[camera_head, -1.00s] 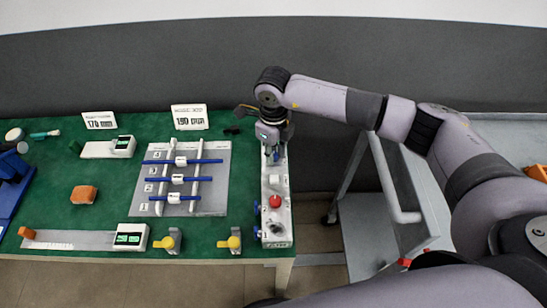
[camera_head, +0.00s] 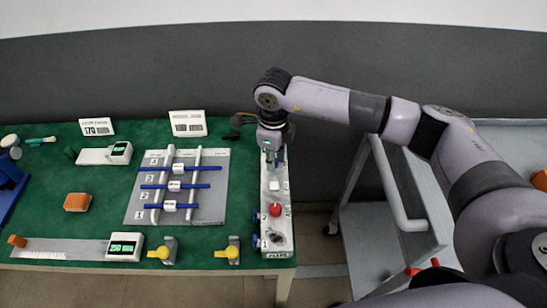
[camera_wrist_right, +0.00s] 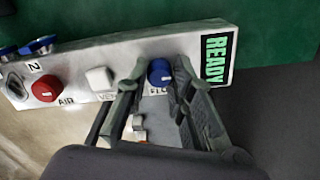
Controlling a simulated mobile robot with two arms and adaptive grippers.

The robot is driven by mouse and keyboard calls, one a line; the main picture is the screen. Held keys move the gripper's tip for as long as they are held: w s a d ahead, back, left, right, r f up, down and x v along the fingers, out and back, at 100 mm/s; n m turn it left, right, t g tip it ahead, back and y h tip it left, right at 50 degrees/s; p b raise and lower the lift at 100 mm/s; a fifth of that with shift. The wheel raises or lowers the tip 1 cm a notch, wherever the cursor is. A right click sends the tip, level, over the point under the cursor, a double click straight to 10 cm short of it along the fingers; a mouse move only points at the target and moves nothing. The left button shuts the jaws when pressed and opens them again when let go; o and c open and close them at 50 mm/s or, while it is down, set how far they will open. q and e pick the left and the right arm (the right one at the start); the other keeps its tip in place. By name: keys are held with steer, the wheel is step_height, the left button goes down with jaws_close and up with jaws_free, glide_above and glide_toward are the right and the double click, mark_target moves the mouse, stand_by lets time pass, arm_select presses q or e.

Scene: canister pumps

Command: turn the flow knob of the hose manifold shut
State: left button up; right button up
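The hose manifold is a long, light metal panel (camera_head: 277,233) along the right end of the green table. In the right wrist view it carries a blue flow knob (camera_wrist_right: 160,72), a white vent button (camera_wrist_right: 100,78), a red air knob (camera_wrist_right: 46,89) and a green READY display (camera_wrist_right: 214,57). My right gripper (camera_wrist_right: 157,78) is open, with one finger on each side of the blue knob and a small gap showing. In the head view my right gripper (camera_head: 270,150) is over the panel's far end and hides the blue knob. My left gripper is not in view.
Left of the manifold lies a grey board (camera_head: 212,205) with blue rods. Two yellow-knobbed valves (camera_head: 228,252) are by the front edge. An orange block (camera_head: 77,202) and a digital gauge (camera_head: 124,247) are further left. A grey cart (camera_head: 385,235) stands to the right.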

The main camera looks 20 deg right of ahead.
steer(key=o, duration=0.4)
step_height(320, 180, up, 12)
stand_by(0.7)
steer(key=shift+r, duration=0.1)
